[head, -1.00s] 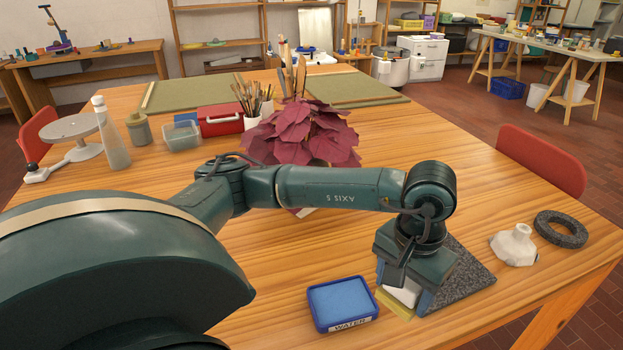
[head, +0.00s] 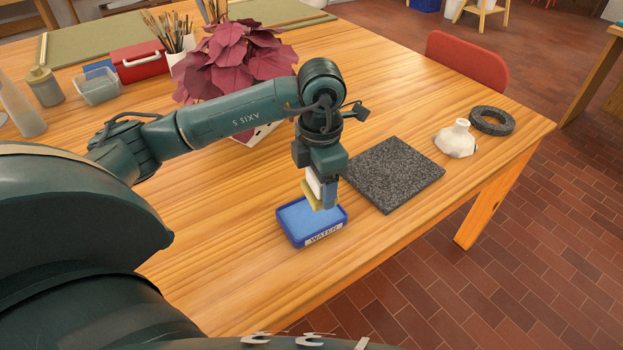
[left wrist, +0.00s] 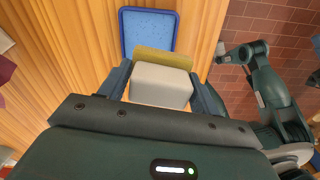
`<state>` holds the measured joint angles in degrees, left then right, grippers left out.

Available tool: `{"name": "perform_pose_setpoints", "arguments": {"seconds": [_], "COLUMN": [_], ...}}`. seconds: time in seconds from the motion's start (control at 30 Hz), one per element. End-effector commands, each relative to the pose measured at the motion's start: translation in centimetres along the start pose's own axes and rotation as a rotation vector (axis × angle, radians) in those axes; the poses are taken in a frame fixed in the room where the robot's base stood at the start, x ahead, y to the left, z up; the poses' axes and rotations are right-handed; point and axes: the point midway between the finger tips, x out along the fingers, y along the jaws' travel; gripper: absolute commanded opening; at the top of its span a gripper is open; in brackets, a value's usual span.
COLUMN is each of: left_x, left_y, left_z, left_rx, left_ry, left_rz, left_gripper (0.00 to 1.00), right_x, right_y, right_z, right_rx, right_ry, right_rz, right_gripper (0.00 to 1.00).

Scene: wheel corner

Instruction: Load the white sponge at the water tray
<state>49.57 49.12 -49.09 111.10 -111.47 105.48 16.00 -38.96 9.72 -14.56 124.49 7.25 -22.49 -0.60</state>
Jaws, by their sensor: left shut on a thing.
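My left gripper (head: 322,192) is shut on the white sponge (head: 313,184), a pale block with a yellow layer along its lower side. In the left wrist view the sponge (left wrist: 160,87) sits between the two blue fingers. The blue water tray (head: 322,238), labelled WATER, holds light blue water. The sponge hangs over the tray's back right part in the head view; I cannot tell the exact gap. In the left wrist view the tray (left wrist: 178,38) lies just beyond the sponge. My right gripper (left wrist: 228,56) shows small in that view, its fingers unclear.
A dark speckled slab (head: 394,174) lies right of the tray. A white vase (head: 456,141) and a dark ring (head: 491,121) stand farther right. A red-leaved plant (head: 238,62) is behind my arm. The wood in front of the tray is clear to the table edge.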

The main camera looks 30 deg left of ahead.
Motion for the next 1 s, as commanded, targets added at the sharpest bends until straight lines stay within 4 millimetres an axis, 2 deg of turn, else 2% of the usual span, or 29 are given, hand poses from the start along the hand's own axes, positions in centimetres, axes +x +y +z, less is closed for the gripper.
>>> {"name": "perform_pose_setpoints", "arguments": {"seconds": [0.1,0.2,0.4,0.57,0.8,1.0], "left_x": [0.6,0.8,1.1,1.6,4.0,6.0], "left_y": [0.8,1.4,2.1,2.2,2.2,2.2], "left_z": [-0.2,-0.4,-0.6,-0.6,-0.6,-0.7], "left_rx": [-0.334,-0.575,-0.875,-0.947,-0.947,-0.945], "left_ry": [0.003,0.004,0.006,0.007,0.007,0.007], "left_rz": [-0.001,0.000,0.002,0.003,0.002,0.002], "left_gripper": [0.45,0.45,0.45,0.45,0.45,0.45], "right_x": [0.1,0.1,0.1,0.3,0.6,-0.1], "right_y": [0.0,-0.1,-0.1,-0.1,0.2,0.6], "right_z": [0.2,0.2,0.1,0.4,1.5,0.9], "right_rx": [0.008,0.013,0.018,0.019,0.023,0.009], "right_ry": [0.003,0.006,0.012,0.013,0.032,0.094], "right_rz": [-0.002,-0.004,-0.006,-0.006,-0.003,0.013], "right_gripper": [0.36,0.36,0.36,0.36,0.36,0.36]}}
